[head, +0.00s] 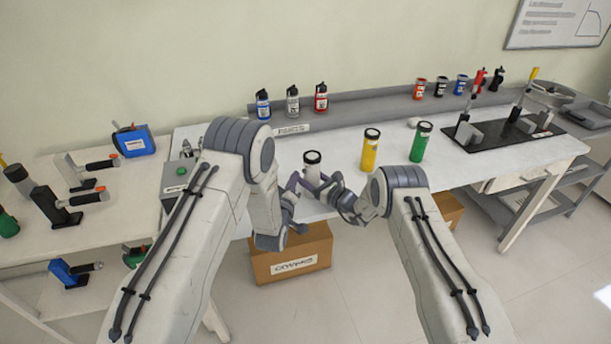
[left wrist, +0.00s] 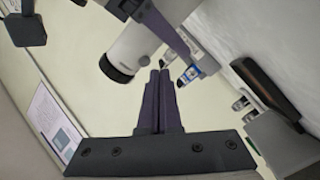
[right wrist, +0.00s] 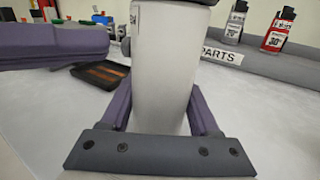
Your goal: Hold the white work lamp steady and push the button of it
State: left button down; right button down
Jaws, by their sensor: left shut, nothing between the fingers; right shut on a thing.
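The white work lamp (head: 312,171), a white cylinder with a dark top, stands upright near the table's front edge in the head view. My right gripper (head: 329,188) is shut on it; in the right wrist view the lamp (right wrist: 168,70) fills the space between the two purple fingers. My left gripper (head: 294,184) is beside the lamp on its left. In the left wrist view its fingers (left wrist: 160,75) are closed together and empty, with the tips close to the lamp (left wrist: 128,55).
A yellow lamp (head: 370,150) and a green lamp (head: 420,142) stand to the right on the table. Small bottles (head: 292,100) line the grey shelf behind. A cardboard box (head: 290,262) is below the table front. The tabletop behind the white lamp is mostly clear.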

pick_arm(q)
jog(key=shift+d, duration=0.1)
dwell(0.5)
jog(key=shift+w+d, duration=0.25)
jog(key=shift+d, duration=0.05)
jog(key=shift+w+d, duration=0.15)
jog(key=shift+d, duration=0.1)
dwell(0.5)
jog(key=shift+a, duration=0.15)
jog(key=shift+s+a, duration=0.4)
jog(key=shift+a, duration=0.1)
jog(key=shift+s+a, duration=0.55)
jog(key=shift+a, duration=0.25)
jog(key=shift+s+a, duration=0.6)
jog(key=shift+a, duration=0.25)
jog(key=shift+s+a, duration=0.55)
jog(key=shift+a, duration=0.25)
